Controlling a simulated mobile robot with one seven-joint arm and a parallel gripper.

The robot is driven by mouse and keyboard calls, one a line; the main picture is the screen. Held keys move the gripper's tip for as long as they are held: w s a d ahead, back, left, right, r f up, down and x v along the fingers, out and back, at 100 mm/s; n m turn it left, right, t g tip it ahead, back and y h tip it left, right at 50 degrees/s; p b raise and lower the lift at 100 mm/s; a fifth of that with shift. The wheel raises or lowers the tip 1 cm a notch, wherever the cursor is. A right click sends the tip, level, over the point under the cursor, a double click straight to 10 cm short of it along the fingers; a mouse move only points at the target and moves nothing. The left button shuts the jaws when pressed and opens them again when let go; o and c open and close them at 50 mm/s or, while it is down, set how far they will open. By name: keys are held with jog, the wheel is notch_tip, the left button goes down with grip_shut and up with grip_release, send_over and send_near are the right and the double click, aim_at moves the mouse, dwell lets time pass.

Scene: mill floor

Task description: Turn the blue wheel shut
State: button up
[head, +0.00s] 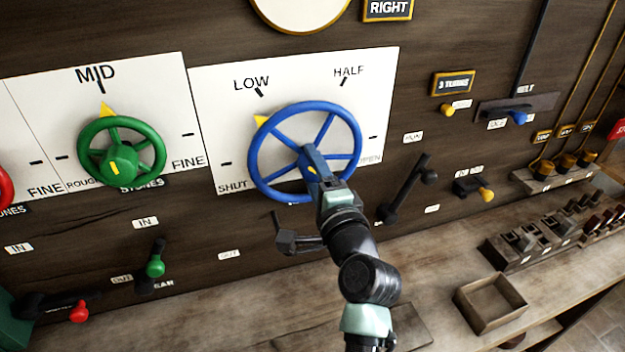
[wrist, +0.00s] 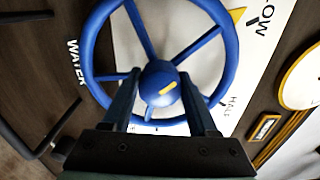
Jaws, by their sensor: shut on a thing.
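The blue wheel (head: 262,183) is on a white dial plate (head: 215,110) marked SHUT, LOW, HALF and OPEN. Its yellow pointer (head: 261,121) at the upper left stands between LOW and SHUT, nearer LOW. My gripper (head: 310,168) reaches the wheel's hub from the lower right. In the wrist view, the fingers of my gripper (wrist: 160,100) lie on either side of the blue hub (wrist: 158,82) and are shut on it. The wheel also shows in the wrist view (wrist: 96,40), with its pointer (wrist: 237,16) at the upper right. My arm hides part of the lower right of the wheel.
A green wheel (head: 87,138) is to the left, pointing at MID. A dark lever (head: 405,190) is close right of my gripper, and another (head: 290,240) is below left of it. A wooden shelf (head: 440,255) with an open box (head: 490,320) runs below.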

jog(key=n+b, duration=0.3)
jog(key=n, duration=0.1)
jog(key=n+b, duration=0.2)
jog(key=shift+f+b, duration=0.35)
jog(key=shift+r+n+b, duration=0.1)
jog(key=shift+n+b, duration=1.1)
jog(key=shift+n, duration=0.6)
jog(key=o, duration=1.4)
jog(key=shift+d+r, duration=0.1)
jog(key=shift+c, duration=0.2)
jog(key=b+v, duration=0.2)
jog(key=v, duration=1.1)
jog(key=shift+w+r, duration=0.1)
